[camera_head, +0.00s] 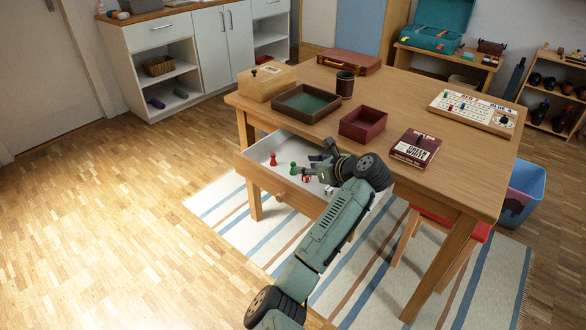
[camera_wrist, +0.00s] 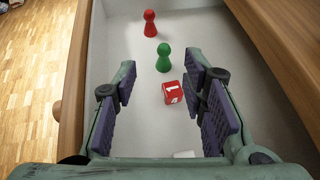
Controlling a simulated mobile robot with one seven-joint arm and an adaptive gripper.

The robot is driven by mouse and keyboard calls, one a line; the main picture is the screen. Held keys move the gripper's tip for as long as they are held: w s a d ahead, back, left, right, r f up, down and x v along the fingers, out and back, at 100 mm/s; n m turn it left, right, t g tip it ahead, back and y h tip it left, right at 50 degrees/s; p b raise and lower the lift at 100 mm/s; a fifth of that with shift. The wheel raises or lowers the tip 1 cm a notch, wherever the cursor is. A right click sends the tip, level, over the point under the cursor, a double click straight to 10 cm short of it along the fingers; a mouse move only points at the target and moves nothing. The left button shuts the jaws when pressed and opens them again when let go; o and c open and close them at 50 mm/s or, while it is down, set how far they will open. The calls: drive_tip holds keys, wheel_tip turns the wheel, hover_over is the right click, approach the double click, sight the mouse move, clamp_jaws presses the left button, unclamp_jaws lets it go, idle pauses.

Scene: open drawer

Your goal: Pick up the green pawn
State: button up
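The green pawn (camera_wrist: 163,61) stands upright on the white floor of the open drawer (camera_wrist: 213,45), between and beyond my fingertips in the wrist view. In the head view the green pawn (camera_head: 293,168) shows just left of my gripper (camera_head: 312,172). In the wrist view my gripper (camera_wrist: 165,92) is open, its two purple pads wide apart, with nothing held between them. A red die (camera_wrist: 173,92) with a white 1 lies between the pads, nearer than the pawn. A red pawn (camera_wrist: 150,23) stands farther off, up and left of the green one.
The drawer's wooden front (camera_wrist: 72,85) runs along the left in the wrist view, and the table edge (camera_wrist: 285,60) overhangs on the right. A white object (camera_wrist: 186,154) shows partly at the bottom. On the tabletop are a green-lined tray (camera_head: 306,104), a dark red box (camera_head: 363,124) and a game box (camera_head: 415,149).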

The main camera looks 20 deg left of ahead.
sight(295, 164)
drive_tip(key=x, duration=0.2)
drive_tip(key=p+x, duration=0.1)
drive_tip(key=x, duration=0.4)
drive_tip(key=shift+w+a, duration=0.1)
drive_tip(key=shift+w, duration=0.3)
drive_tip(key=shift+c, duration=0.3)
drive_tip(key=c, duration=0.8)
